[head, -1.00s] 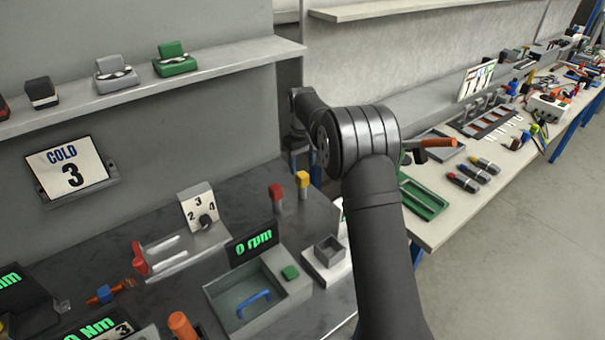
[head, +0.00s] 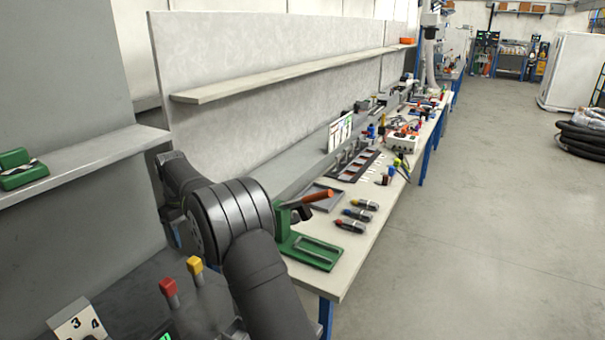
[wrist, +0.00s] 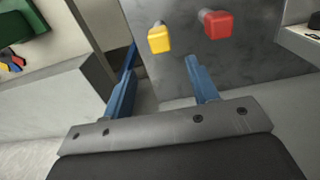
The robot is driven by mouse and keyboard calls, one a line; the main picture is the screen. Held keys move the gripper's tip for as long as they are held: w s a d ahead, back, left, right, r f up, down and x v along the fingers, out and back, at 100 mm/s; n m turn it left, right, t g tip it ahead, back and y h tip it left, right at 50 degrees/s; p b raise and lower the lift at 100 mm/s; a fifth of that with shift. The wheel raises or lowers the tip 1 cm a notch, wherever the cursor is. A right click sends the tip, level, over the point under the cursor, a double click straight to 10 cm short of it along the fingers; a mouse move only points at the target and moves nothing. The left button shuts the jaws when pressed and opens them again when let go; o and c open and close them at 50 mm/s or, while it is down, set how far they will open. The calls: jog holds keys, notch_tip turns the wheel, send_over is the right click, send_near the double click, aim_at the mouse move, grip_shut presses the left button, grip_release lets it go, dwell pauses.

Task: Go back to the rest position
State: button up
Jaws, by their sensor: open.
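My gripper (wrist: 161,85) shows in the wrist view with its two blue fingers apart and nothing between them. In that view the fingers point toward the edge of a dark grey bench (wrist: 190,68) bearing a yellow-capped post (wrist: 159,39) and a red-capped post (wrist: 217,24). Both posts lie beyond the fingertips, apart from them. In the head view my dark arm crosses the lower left and hides most of my gripper. The yellow post (head: 195,265) and red post (head: 168,287) stand left of the arm there.
A light workbench (head: 345,262) runs away to the right, holding a green tray (head: 312,252), an orange-handled tool (head: 318,196) and several small items. A shelf with a green block (head: 20,170) is at left.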

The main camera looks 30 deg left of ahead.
aim_at(193, 260)
notch_tip(193, 260, down, 12)
jog(key=shift+r, duration=0.25)
notch_tip(193, 260, up, 3)
jog(key=shift+r, duration=0.65)
